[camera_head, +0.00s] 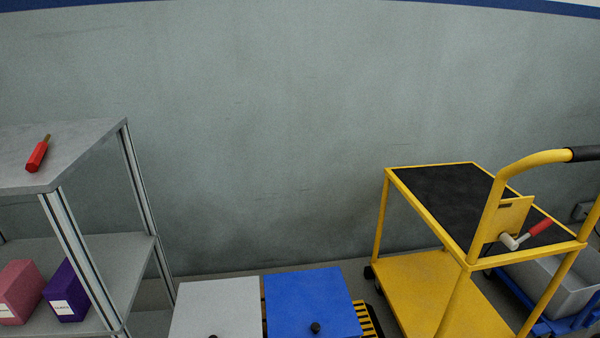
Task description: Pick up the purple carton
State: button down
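The purple carton (66,292) stands on the middle shelf of the grey rack at the lower left. It has a white label on its front, and the rack's front post partly covers its right side. A pink carton (18,291) stands just to its left on the same shelf. My gripper is not in view.
The grey rack (80,150) has a red-handled tool (38,155) on its top. A grey box (215,308) and a blue box (312,303) stand at the bottom centre. A yellow cart (430,268) with a black top stands at right, beside a grey bin (560,285).

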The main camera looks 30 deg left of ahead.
aim_at(65, 294)
jog(key=u, duration=2.6)
jog(key=i+j+z, duration=0.2)
jog(key=i+j, duration=0.3)
jog(key=i, duration=0.1)
